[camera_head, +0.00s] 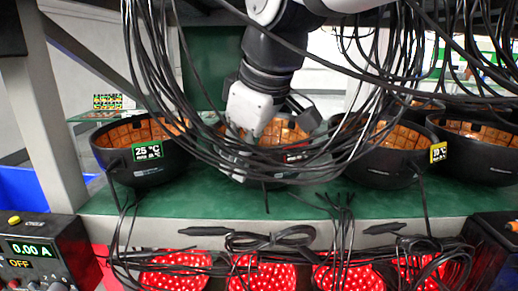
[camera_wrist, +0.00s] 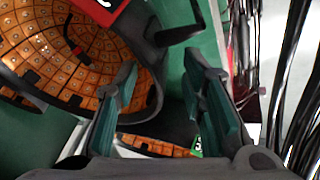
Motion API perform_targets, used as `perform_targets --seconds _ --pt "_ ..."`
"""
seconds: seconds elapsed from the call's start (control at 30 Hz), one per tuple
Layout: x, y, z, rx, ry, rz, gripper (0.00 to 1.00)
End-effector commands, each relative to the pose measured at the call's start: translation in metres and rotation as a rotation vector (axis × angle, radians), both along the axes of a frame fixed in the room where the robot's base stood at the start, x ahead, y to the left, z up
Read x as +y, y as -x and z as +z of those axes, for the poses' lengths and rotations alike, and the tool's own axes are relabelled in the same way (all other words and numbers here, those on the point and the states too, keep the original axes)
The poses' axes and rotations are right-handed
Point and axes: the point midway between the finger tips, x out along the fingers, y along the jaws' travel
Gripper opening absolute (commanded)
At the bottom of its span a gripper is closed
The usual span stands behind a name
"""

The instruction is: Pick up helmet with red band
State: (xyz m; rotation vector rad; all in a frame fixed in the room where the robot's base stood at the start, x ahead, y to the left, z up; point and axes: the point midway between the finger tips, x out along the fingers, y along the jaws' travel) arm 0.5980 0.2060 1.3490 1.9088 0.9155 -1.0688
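The helmet with the red band (camera_head: 270,172) sits upside down like a bowl, second from left on the green shelf. It is black outside with orange tiles inside; its red label (camera_head: 297,156) is partly behind cables. My gripper (camera_head: 238,160) is at its left side, partly hidden by cables. In the wrist view my gripper (camera_wrist: 160,66) is open, its two fingers apart. The helmet (camera_wrist: 70,50) fills the upper left, with the red label (camera_wrist: 98,8) at the top edge. Its dark rim shows between the fingers; I cannot tell whether they touch it.
A helmet with a green label (camera_head: 145,165) stands at left, one with a yellow label (camera_head: 385,160) at right, and others beyond. Thick black cables (camera_head: 190,130) hang across the front. Red lit panels (camera_head: 262,275) lie below the shelf (camera_head: 225,200). A metal post (camera_head: 45,110) stands left.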

Motion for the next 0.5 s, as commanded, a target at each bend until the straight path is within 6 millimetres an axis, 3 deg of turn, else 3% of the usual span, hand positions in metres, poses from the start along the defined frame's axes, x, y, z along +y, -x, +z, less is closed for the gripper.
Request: perform_targets --seconds 0.13,0.37,0.5 --pt "0.0026 -0.0055 -0.0119 0.0 0.0 -0.001 0.37" --pt "0.0029 -0.0064 -0.0133 0.0 -0.001 -0.001 0.37" --pt "0.0028 -0.0063 -0.0132 0.0 -0.001 -0.001 0.1"
